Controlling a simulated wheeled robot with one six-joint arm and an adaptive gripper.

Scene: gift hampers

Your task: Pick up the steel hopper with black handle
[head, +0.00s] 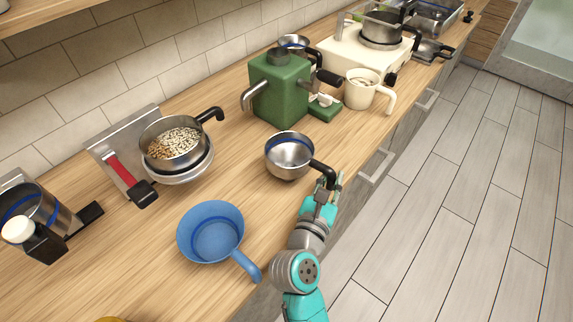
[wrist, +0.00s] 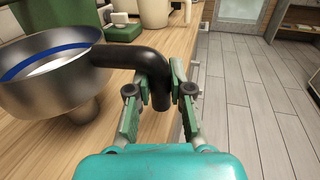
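The steel hopper (head: 290,158) is a shiny bowl with a blue band inside and a black handle bent down at its end. It is at the middle of the counter in the head view, handle towards the front edge. In the wrist view, the hopper (wrist: 52,85) is at left, with a short spout below it. Its black handle (wrist: 125,57) reaches between the fingers of my gripper (wrist: 160,88). One finger is on each side of the handle's down-turned end, very close to it. I cannot tell if they press on it. My gripper (head: 333,185) also shows in the head view.
A blue pan (head: 212,235) is to the left and nearer. A steel pan of grains (head: 172,143) sits on a scale-like stand at left. Free floor (head: 440,200) lies to the right.

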